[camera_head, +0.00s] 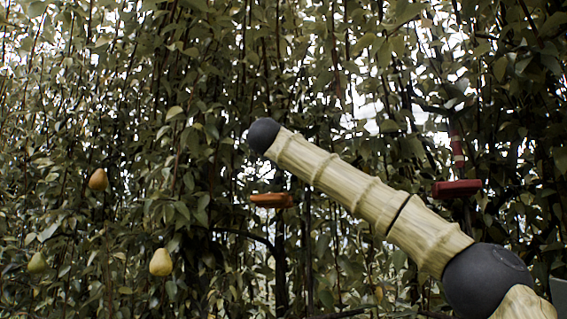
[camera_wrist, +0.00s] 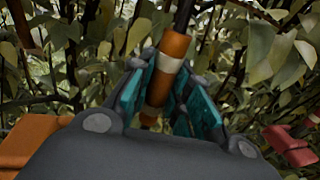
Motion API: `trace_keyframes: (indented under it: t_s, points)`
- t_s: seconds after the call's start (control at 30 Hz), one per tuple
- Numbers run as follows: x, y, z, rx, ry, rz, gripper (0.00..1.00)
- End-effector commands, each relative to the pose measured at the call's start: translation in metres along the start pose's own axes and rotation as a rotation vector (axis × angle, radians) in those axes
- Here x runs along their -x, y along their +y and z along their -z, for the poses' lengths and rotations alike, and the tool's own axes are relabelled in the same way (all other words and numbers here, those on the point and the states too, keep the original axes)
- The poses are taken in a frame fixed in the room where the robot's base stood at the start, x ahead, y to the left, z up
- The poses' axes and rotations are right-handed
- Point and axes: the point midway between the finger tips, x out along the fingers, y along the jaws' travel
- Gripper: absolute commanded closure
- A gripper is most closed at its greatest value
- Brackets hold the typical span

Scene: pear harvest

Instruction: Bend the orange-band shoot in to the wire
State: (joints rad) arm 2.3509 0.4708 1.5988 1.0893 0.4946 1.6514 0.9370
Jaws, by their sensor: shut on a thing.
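The orange-band shoot (camera_wrist: 173,46) stands in the wrist view, tilted a little, with orange bands and pale rings on a dark stem. My gripper (camera_wrist: 158,98) has its teal pads on both sides of the banded part and is shut on it. The lower end of the shoot is hidden behind my gripper's body. In the head view my arm shows, but my gripper and the orange bands cannot be made out. I cannot make out the wire in either view.
An orange block (camera_head: 271,200) hangs among the leaves, with an orange block (camera_wrist: 35,142) at left in the wrist view. A red block (camera_head: 456,188) sits below a red-and-white banded shoot (camera_head: 457,148). Pears (camera_head: 160,262) hang at left. Dense leaves and stems surround my gripper.

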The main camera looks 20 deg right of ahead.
Motion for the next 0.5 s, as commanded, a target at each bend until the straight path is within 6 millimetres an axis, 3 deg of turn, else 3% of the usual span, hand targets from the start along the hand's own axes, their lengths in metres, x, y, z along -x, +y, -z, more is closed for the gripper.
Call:
trace_keyframes:
  t_s: [0.3,0.33,0.43,0.5]
  points:
    - [-0.0055,-0.0061,-0.0042,-0.003,0.001,0.005,1.0]
    - [-0.0055,-0.0061,-0.0044,-0.003,0.0,0.005,0.79]
    - [-0.005,-0.0052,-0.0042,-0.003,0.001,0.004,0.61]
    - [-0.0048,-0.0044,-0.0034,-0.002,0.002,0.004,0.58]
